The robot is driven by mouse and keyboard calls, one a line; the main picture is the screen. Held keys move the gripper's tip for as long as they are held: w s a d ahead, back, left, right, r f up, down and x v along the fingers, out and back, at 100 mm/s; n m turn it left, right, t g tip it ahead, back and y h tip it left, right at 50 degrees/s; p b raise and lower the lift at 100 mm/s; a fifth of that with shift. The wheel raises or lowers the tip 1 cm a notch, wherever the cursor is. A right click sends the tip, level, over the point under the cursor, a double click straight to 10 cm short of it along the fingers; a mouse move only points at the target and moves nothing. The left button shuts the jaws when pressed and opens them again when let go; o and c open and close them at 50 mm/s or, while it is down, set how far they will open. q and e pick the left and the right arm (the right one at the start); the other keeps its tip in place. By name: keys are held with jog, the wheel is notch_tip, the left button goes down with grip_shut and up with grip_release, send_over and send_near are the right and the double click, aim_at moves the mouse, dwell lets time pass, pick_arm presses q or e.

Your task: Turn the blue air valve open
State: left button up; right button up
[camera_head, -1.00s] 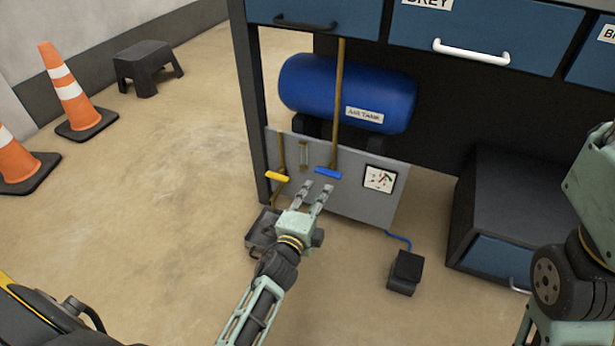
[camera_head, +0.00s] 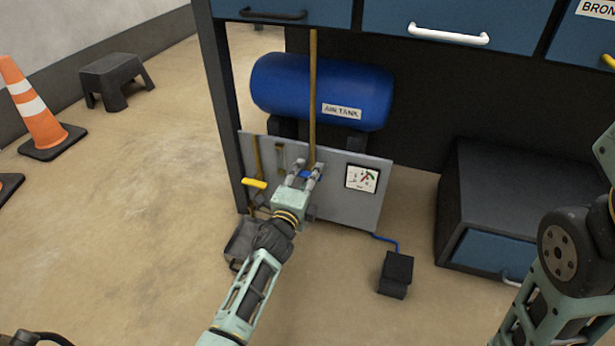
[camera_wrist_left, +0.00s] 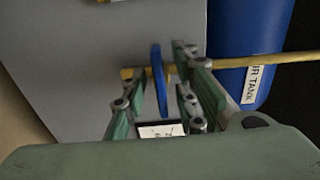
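The blue air valve (camera_head: 309,175) is a flat blue handle on the front of a grey panel, set crosswise to a vertical brass pipe (camera_head: 312,100). It also shows in the left wrist view (camera_wrist_left: 158,82), crossing the pipe. My left gripper (camera_head: 306,171) is open at the panel, with one finger on each side of the blue handle. In the left wrist view there are gaps between the handle and the fingers. Part of the handle is hidden by the fingers in the head view. My right arm shows at the right edge; its gripper is out of view.
A yellow valve handle (camera_head: 254,184) sits left of the blue one. A gauge (camera_head: 361,178) is on the panel's right. The blue air tank (camera_head: 300,90) lies above, under drawers. A black pedal box (camera_head: 396,272) and a grey tray (camera_head: 239,244) are on the floor.

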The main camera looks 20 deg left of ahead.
pick_arm(q)
grip_shut()
jog(key=shift+r, duration=0.1)
